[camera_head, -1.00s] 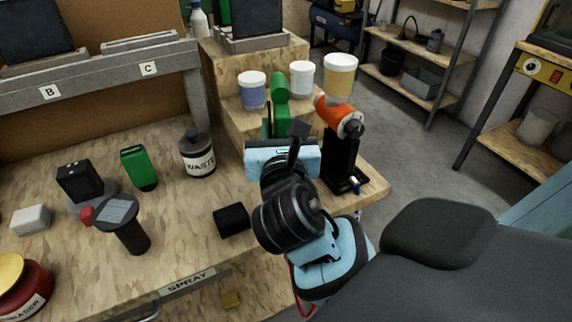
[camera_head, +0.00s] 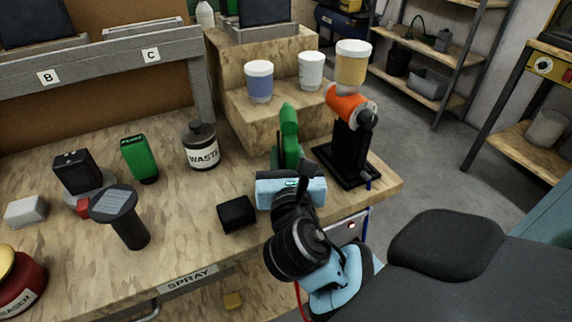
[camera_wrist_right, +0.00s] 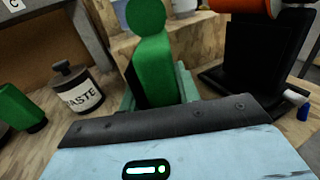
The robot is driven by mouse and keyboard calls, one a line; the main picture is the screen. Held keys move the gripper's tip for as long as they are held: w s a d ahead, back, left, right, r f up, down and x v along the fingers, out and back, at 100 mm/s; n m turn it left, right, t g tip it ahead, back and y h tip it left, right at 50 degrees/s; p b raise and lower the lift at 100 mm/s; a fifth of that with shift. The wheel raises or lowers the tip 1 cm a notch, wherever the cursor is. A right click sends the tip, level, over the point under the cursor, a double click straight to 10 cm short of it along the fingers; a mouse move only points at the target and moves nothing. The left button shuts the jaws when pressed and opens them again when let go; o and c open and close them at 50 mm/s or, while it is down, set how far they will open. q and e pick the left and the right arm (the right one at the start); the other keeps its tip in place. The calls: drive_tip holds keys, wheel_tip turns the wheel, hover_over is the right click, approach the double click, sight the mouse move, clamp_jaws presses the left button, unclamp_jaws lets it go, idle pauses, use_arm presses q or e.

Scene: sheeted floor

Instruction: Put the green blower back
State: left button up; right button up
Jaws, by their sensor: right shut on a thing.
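The green blower (camera_head: 289,124) stands up from my right gripper (camera_head: 286,160) in the head view, in front of the wooden step and left of the black stand. My right gripper is shut on it; its body hides the lower part. In the right wrist view the green blower (camera_wrist_right: 155,65) shows between the pale teal fingers of the right gripper (camera_wrist_right: 158,92). The black stand (camera_head: 345,150) holds an orange tool (camera_head: 347,103) and also shows in the wrist view (camera_wrist_right: 255,55). I cannot tell whether the blower touches the bench. My left gripper is not in view.
A WASTE jar (camera_head: 200,148), a black block (camera_head: 237,214), a green box (camera_head: 140,158) and a dark round-topped tool (camera_head: 122,215) are on the bench.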

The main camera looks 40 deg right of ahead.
drive_tip(key=shift+f, duration=0.6)
drive_tip(key=o, duration=0.7)
drive_tip(key=shift+f, duration=0.15)
drive_tip(key=shift+c, duration=0.2)
drive_tip(key=v, duration=1.2)
